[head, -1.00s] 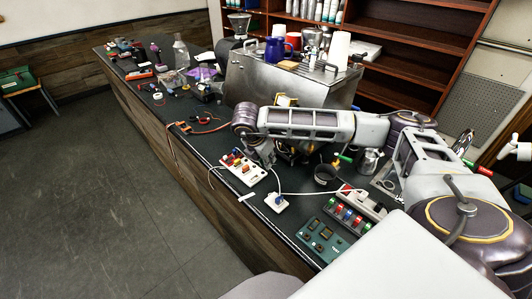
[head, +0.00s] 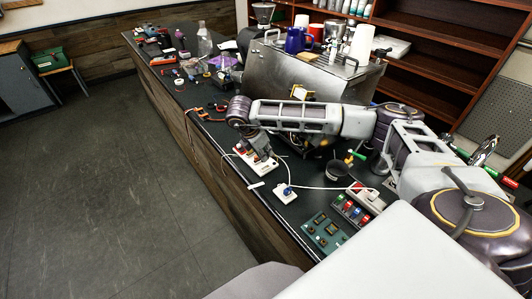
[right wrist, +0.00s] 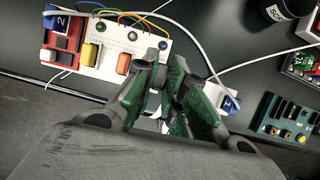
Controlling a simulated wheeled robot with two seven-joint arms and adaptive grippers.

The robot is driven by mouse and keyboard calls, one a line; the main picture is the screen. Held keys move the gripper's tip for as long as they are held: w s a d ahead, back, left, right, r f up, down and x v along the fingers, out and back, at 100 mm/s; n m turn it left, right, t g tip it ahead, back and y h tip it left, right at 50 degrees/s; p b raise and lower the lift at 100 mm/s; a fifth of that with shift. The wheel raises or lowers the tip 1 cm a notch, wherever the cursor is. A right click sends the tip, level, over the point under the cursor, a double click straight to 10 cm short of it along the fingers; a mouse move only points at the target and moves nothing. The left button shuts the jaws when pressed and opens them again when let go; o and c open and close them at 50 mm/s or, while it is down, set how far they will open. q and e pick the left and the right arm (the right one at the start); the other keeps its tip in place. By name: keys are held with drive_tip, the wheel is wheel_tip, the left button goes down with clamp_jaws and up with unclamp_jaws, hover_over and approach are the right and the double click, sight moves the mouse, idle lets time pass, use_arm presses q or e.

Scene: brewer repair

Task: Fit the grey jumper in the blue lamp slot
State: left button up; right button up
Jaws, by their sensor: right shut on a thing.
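A white board (head: 243,158) with coloured blocks and thin wires lies on the dark counter; it fills the upper left of the right wrist view (right wrist: 145,25). My right gripper (head: 263,153) is low over the board's right part, pointing down. In the right wrist view my right gripper (right wrist: 170,88) is shut, its green pads at the board's right end. What it holds is mostly hidden between the pads; I cannot make out the grey jumper clearly. I cannot tell which spot is the blue lamp slot. My left gripper is not in view.
A white block with a blue top (head: 284,191) sits right of the board, with a white cable. A green panel (head: 322,231) and a strip of coloured switches (head: 357,205) lie nearer. A dark cup (head: 338,171) and a steel machine (head: 300,75) stand behind.

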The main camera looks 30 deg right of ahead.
idle(0.5)
drive_tip(key=shift+f, duration=0.2)
drive_tip(key=shift+f+b, duration=0.45)
drive_tip(key=shift+f, duration=1)
drive_tip(key=shift+f+b, duration=0.15)
drive_tip(key=shift+b, duration=0.55)
idle(0.9)
drive_tip(key=shift+f+b, duration=0.55)
drive_tip(key=shift+b, duration=0.35)
idle(1.4)
drive_tip(key=shift+b, duration=0.3)
idle(0.7)
idle(0.4)
drive_tip(key=o, duration=0.8)
